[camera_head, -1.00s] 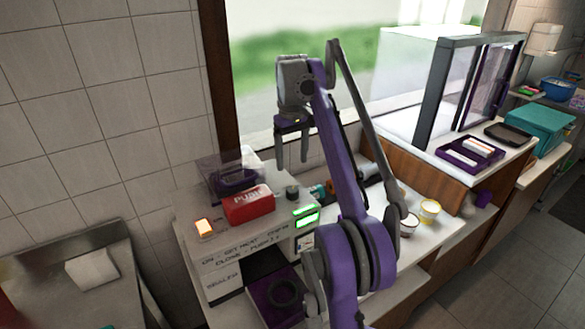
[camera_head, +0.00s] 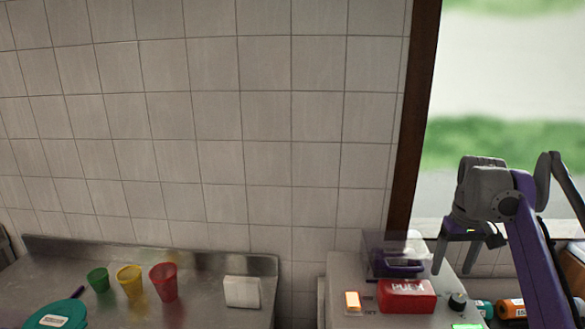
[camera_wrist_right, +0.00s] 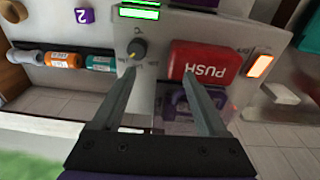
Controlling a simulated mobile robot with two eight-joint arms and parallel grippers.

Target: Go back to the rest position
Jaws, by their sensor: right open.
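My right gripper (camera_head: 455,256) hangs above the white machine at the lower right of the head view. Its two fingers are apart with nothing between them. The wrist view also shows the open fingers (camera_wrist_right: 163,103), with the red PUSH button (camera_wrist_right: 203,66) and the dark knob (camera_wrist_right: 135,50) of the machine beyond them. In the head view the red PUSH button (camera_head: 407,297) sits left of the gripper, in front of a clear cover with a dark purple part (camera_head: 397,262). My left gripper is not in view.
A steel counter (camera_head: 215,284) at the left holds a green cup (camera_head: 98,280), a yellow cup (camera_head: 130,281), a red cup (camera_head: 164,282), a white block (camera_head: 242,291) and a teal round container (camera_head: 57,314). Bottles (camera_head: 511,308) lie right of the machine. A window frame (camera_head: 413,130) stands behind.

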